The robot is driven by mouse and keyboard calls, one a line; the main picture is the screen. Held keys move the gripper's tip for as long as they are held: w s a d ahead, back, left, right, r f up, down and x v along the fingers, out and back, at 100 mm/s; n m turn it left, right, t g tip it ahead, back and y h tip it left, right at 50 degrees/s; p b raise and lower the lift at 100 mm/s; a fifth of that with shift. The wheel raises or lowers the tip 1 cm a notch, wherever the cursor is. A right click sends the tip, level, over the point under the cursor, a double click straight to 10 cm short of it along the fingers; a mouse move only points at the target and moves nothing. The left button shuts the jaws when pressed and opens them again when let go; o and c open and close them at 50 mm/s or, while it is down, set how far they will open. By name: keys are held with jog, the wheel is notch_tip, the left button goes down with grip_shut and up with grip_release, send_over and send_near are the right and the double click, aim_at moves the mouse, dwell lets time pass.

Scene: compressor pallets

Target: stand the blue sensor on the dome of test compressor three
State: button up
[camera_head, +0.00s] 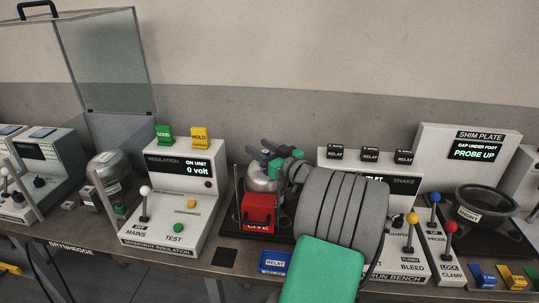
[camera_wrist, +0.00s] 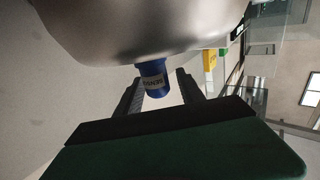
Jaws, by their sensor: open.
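The blue sensor (camera_wrist: 153,80), a short cylinder with a white label, shows in the wrist view against the rounded metal dome (camera_wrist: 130,30). Its upper end in the picture meets the dome's edge. It looks upright on the dome, since this view is turned over. My gripper (camera_wrist: 160,85) is open, with one dark finger on each side of the sensor and gaps visible. In the head view my gripper (camera_head: 262,155) is just above the dome (camera_head: 264,180) of a compressor with a red box (camera_head: 258,212) in front.
The insulation tester (camera_head: 160,215) stands left, with green and yellow tags on top. A grey domed compressor (camera_head: 112,180) is further left. My arm covers much of the run bench (camera_head: 400,270). A black bowl (camera_head: 485,210) is right.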

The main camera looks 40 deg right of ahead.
jog(key=s, duration=0.3)
jog(key=s+b, duration=0.1)
jog(key=s, duration=0.5)
jog(key=shift+s+a+f+b, duration=0.15)
jog(key=shift+f+b, duration=0.1)
jog(key=shift+b, duration=0.15)
jog(key=b, duration=0.3)
jog(key=shift+s+f, duration=0.15)
jog(key=shift+f, duration=0.15)
jog(key=s+b, duration=0.1)
jog(key=b, duration=0.1)
jog(key=s+r+b, duration=0.1)
jog(key=b, duration=0.2)
jog(key=shift+a+b, duration=0.15)
jog(key=shift+b, duration=0.2)
